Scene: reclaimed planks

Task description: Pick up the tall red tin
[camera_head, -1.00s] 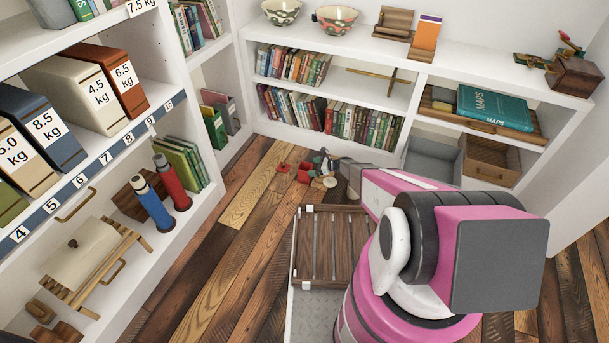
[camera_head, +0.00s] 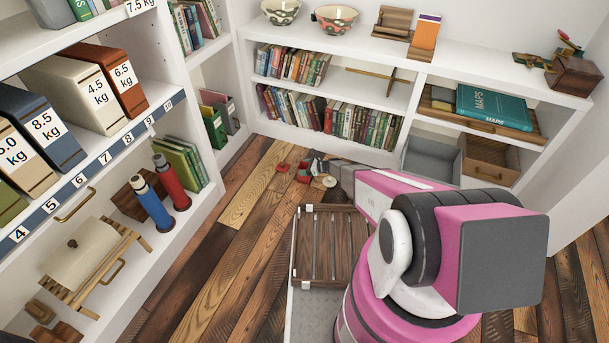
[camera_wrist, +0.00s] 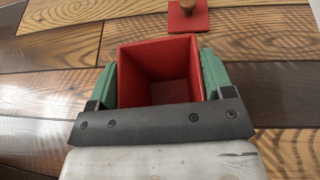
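The red tin (camera_wrist: 158,80) is a square, open-topped, empty box in the wrist view. My gripper (camera_wrist: 160,78) has one green finger along its left wall and one along its right. Both fingers look pressed against the walls, with no floor showing between. The near wall and base of the tin are hidden by my gripper. In the head view the tin (camera_head: 304,171) is small and partly covered at the far end of my arm, low by the plank floor. I cannot tell whether it touches the floor.
A flat red lid with a wooden knob (camera_wrist: 187,18) lies on the floor (camera_wrist: 50,50) just beyond the tin. A slatted wooden tray (camera_head: 325,245) is nearer me. White shelves (camera_head: 345,145) stand behind and left.

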